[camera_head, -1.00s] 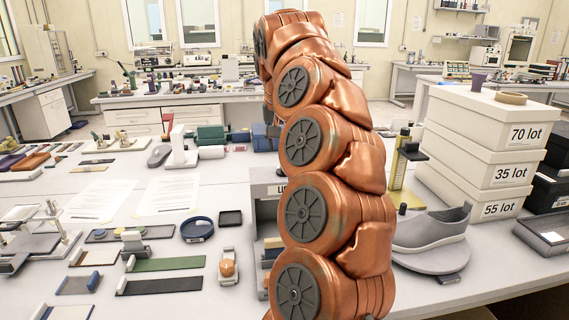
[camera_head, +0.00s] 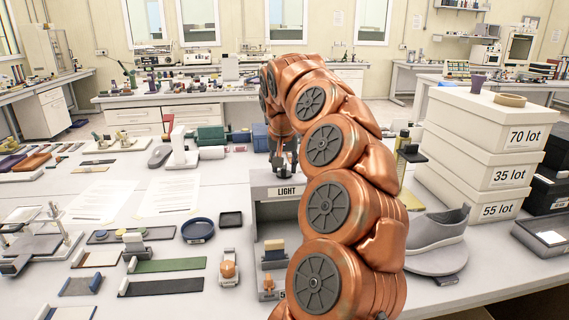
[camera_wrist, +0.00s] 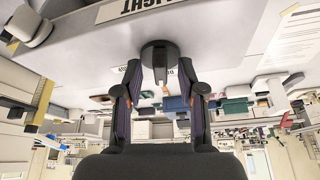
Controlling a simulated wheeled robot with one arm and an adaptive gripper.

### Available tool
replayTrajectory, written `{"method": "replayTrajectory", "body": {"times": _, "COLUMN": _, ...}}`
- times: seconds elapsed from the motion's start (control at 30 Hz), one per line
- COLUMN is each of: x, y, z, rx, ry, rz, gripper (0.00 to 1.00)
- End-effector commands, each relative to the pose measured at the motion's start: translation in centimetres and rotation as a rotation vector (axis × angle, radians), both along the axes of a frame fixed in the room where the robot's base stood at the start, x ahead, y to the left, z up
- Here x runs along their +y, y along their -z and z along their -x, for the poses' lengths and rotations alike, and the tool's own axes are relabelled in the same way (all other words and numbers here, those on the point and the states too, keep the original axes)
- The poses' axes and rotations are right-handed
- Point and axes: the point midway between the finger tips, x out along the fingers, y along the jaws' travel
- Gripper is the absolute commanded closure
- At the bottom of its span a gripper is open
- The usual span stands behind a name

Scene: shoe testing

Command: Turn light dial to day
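The light box (camera_head: 264,192), a grey housing marked LIGHT, stands on the table behind my arm in the head view. In the wrist view its top face (camera_wrist: 90,45) appears upside down with a round black dial (camera_wrist: 160,57) that has a pale pointer mark. Small lettering beside the dial is hard to read. My gripper (camera_head: 285,160) points down at the box top. In the wrist view its two fingers (camera_wrist: 160,72) are spread on either side of the dial, tips close to its rim. Contact cannot be made out. The head view hardly shows the dial.
A blue ring dish (camera_head: 197,230), sheets of paper (camera_head: 168,195) and sample strips (camera_head: 168,264) lie to the left.

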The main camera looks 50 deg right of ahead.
Motion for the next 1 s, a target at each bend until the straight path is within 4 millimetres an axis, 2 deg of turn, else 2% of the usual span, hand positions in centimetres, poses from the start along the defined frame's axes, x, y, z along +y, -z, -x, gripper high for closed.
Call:
{"method": "replayTrajectory", "body": {"times": 0.17, "x": -0.01, "y": -0.01, "z": 0.00, "rx": 0.000, "ry": 0.000, "rz": 0.000, "gripper": 0.61}}
{"method": "replayTrajectory", "body": {"times": 0.53, "x": 0.00, "y": -0.03, "z": 0.01, "rx": 0.000, "ry": 0.000, "rz": 0.000, "gripper": 1.00}}
{"method": "replayTrajectory", "body": {"times": 0.83, "x": -0.07, "y": -0.05, "z": 0.06, "rx": 0.000, "ry": -0.006, "rz": 0.000, "gripper": 1.00}}
{"method": "replayTrajectory", "body": {"times": 1.0, "x": -0.10, "y": -0.06, "z": 0.13, "rx": 0.002, "ry": -0.087, "rz": -0.001, "gripper": 1.00}}
